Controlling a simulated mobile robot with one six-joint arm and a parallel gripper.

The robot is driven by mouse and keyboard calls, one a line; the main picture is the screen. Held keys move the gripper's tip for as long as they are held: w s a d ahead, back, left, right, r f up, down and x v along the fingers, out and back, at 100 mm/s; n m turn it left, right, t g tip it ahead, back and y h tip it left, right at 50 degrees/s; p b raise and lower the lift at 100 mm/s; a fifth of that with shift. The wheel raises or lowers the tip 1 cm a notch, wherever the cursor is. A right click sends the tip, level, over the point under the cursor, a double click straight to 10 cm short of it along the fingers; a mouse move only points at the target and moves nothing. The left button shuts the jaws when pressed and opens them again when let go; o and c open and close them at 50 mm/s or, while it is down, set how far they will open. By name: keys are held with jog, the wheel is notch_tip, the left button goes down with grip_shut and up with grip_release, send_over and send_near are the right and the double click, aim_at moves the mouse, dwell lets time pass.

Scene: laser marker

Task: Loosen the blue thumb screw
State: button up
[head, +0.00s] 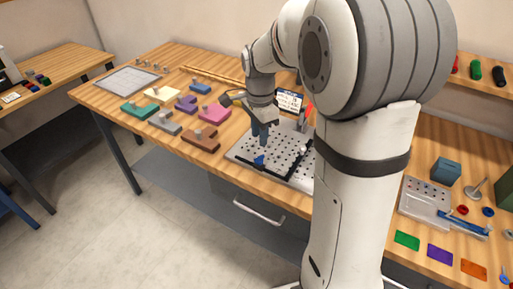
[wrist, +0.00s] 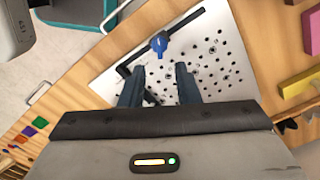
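The blue thumb screw (wrist: 159,42) sits on a black bar (wrist: 182,25) on the perforated metal plate (wrist: 222,30). In the head view the blue screw (head: 259,160) is near the plate's front left edge, just below my gripper (head: 260,141). In the wrist view my gripper's two dark fingers (wrist: 158,82) are apart with nothing between them. The screw lies beyond the fingertips, roughly in line with the gap. I see no contact between the fingers and the screw.
Coloured blocks, including a pink one (head: 214,113) and a brown one (head: 201,138), lie left of the plate. A grey tray (head: 419,206) and coloured cards, one green (head: 407,240), lie to the right. A drawer handle (head: 258,212) juts out below the table edge.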

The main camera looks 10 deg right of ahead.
aim_at(259, 160)
notch_tip(259, 160, down, 7)
jog(key=shift+f, duration=0.2)
dwell(0.3)
grip_shut()
